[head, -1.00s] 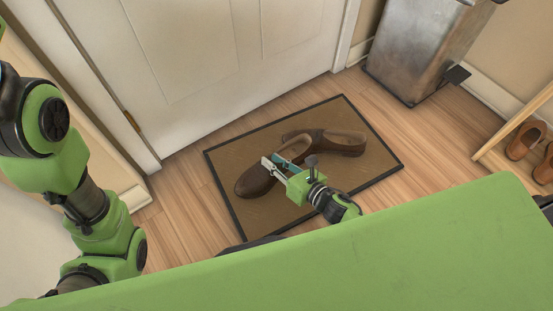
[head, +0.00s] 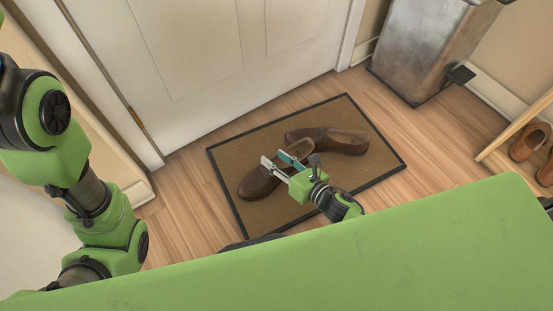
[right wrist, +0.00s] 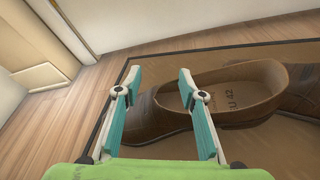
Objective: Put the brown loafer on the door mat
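A brown loafer (head: 258,184) lies on the door mat (head: 225,158), near its middle left, toe toward the lower left. A second brown loafer (head: 342,142) lies on the mat just behind and to the right. My right gripper (head: 277,160) is at the nearer loafer, its fingers apart. In the right wrist view the gripper (right wrist: 152,83) is open, with part of the nearer loafer (right wrist: 150,122) showing between the fingers and its opening to the right. Whether the fingers touch it cannot be told. My left gripper is not in view; only my left arm shows.
A white door (head: 190,70) stands behind the mat. A metal bin (head: 425,50) with a pedal stands at the back right. A wooden rack (head: 515,125) with brown shoes (head: 530,142) is at the right edge. Bare wooden floor surrounds the mat.

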